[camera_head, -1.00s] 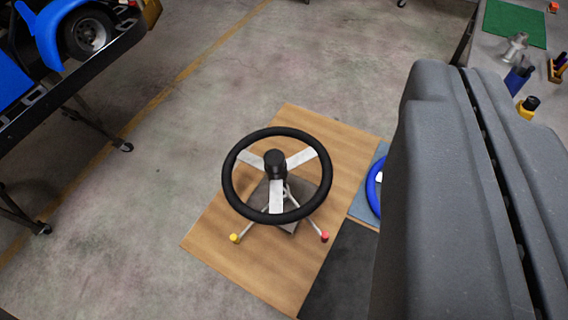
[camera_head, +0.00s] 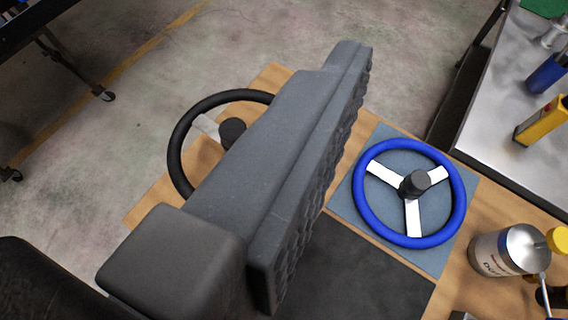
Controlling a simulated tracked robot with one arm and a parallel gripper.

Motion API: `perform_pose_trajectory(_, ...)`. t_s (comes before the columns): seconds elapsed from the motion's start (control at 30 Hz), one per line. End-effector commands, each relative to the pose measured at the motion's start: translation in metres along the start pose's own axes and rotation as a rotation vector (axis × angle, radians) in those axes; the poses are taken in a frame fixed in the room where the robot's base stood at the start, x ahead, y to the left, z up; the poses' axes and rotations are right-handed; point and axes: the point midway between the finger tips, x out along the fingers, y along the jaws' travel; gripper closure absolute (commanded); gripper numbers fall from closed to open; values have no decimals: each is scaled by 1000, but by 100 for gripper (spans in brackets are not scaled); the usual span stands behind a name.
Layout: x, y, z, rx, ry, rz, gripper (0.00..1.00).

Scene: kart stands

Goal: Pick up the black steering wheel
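The black steering wheel (camera_head: 179,137) has light spokes and a dark hub (camera_head: 232,131). It is left of centre, over a wooden board (camera_head: 150,206). Its right and lower parts are hidden behind my gripper (camera_head: 330,140). One large grey finger of it shows, slanting across the picture. The ribbed inner pad of that finger faces right and is bare, with nothing pressed against it. The opposite finger is out of view. The finger is in front of the wheel in the picture; I cannot see any contact.
A blue steering wheel (camera_head: 364,209) lies on a grey-blue mat (camera_head: 433,257) to the right. A dark mat (camera_head: 380,287) is below it. A metal can (camera_head: 490,254) stands at the lower right. A grey table (camera_head: 503,110) holds a yellow item (camera_head: 541,121). Floor is open at the upper middle.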

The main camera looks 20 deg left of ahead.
Motion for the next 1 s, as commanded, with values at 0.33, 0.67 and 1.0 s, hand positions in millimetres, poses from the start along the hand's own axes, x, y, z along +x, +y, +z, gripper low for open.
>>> perform_pose_trajectory(0.33,114,-72,158,-129,-74,-267,31)
perform_pose_trajectory(0.67,112,-159,237,-88,-50,-539,31)
perform_pose_trajectory(1.0,135,-182,241,-82,-39,-562,31)
